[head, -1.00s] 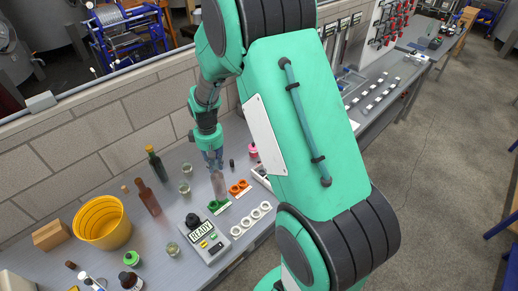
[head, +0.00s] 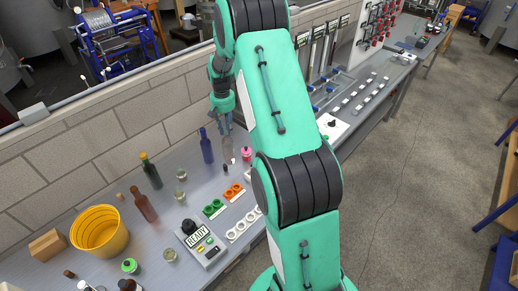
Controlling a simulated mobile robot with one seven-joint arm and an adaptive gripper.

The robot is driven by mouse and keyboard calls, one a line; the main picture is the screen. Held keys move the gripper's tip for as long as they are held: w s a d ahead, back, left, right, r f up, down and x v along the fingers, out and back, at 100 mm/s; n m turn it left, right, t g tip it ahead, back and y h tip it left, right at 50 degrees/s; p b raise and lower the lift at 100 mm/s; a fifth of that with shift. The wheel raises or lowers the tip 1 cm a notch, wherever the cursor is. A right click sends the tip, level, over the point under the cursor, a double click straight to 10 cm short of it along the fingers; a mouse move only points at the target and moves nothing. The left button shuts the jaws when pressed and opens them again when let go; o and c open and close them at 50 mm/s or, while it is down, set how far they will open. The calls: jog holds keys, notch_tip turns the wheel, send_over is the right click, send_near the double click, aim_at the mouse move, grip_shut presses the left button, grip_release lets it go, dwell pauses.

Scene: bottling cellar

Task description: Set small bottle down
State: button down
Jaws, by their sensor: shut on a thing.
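The small bottle (head: 229,149) looks pale and clear. It hangs upright below my gripper (head: 226,132) in the head view, over the back part of the grey bench. My gripper is shut on its upper part, and the fingers are small and partly blurred into the arm. I cannot tell whether the bottle's base touches the bench.
A blue bottle (head: 206,146) stands just left of my gripper and a pink-capped jar (head: 246,154) just right. Green rings (head: 213,208), orange rings (head: 233,192) and white rings (head: 239,229) lie in front. A yellow bucket (head: 99,231) stands left.

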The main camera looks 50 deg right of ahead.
jog(key=w+d+r+m+p, duration=0.1)
jog(key=d+m, duration=0.7)
jog(key=d, duration=1.5)
jog(key=w+p, duration=0.1)
jog(key=p, duration=0.1)
jog(key=shift+d+m+p, duration=0.25)
jog(key=shift+m+p, duration=0.05)
jog(key=shift+s+f, duration=0.1)
notch_tip(320, 180, down, 6)
jog(key=p, duration=0.1)
jog(key=shift+f, duration=0.1)
jog(key=shift+f+p, duration=0.35)
jog(key=shift+f, duration=1.65)
jog(key=c, duration=1.5)
grip_release()
